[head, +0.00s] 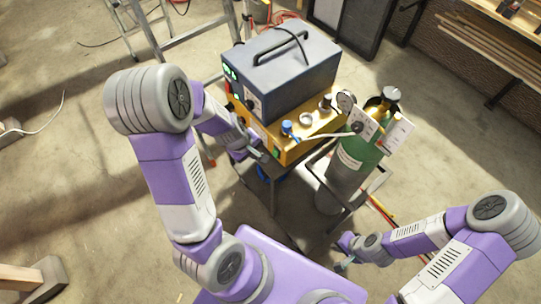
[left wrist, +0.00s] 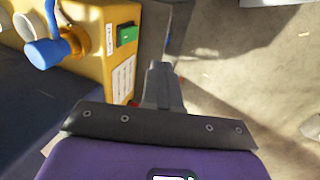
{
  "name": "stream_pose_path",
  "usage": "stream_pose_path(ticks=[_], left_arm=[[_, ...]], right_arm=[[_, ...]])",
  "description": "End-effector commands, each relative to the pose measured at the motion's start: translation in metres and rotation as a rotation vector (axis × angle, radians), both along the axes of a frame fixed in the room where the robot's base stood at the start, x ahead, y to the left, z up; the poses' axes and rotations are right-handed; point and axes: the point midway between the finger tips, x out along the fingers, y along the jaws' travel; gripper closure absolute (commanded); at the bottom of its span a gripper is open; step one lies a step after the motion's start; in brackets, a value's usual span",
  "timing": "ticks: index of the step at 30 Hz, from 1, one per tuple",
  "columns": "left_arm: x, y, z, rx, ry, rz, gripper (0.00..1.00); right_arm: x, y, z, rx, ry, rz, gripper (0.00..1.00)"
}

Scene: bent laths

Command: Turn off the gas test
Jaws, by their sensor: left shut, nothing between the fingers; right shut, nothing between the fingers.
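A yellow box (head: 318,124) stands on a small stand under a dark blue-grey machine (head: 285,75). A blue handle (head: 287,127) sits on its brass fitting; it also shows in the left wrist view (left wrist: 44,50). A green button (left wrist: 127,35) is on the yellow face beside a white label. A gas cylinder (head: 345,182) with a green shoulder and gauges stands right of the box. My left gripper (head: 263,157) is shut and empty, close in front of the yellow face; its fingertips (left wrist: 160,70) are apart from the button. My right gripper (head: 341,266) is shut and empty, low near the cylinder's base.
The cylinder stands in a metal frame (head: 378,182). A ladder (head: 190,35) is behind, a dark cabinet (head: 350,25) at the back, and a rack of laths (head: 490,45) at the upper right. The floor at left is mostly clear.

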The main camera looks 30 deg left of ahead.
Motion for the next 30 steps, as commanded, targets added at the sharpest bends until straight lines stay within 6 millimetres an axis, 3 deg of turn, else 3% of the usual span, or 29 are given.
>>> stream_pose_path(ticks=[8, 22, 30], left_arm=[[0.003, -0.001, -0.014, 0.001, 0.001, -0.002, 1.00], [0.030, -0.013, -0.104, 0.000, 0.003, -0.003, 1.00], [0.062, -0.026, -0.100, 0.002, 0.000, -0.005, 1.00]], right_arm=[[0.000, 0.000, -0.010, 0.000, 0.000, 0.000, 1.00], [0.000, 0.000, -0.060, 0.000, 0.000, 0.000, 1.00], [0.000, 0.000, -0.050, 0.000, 0.000, 0.000, 1.00]])
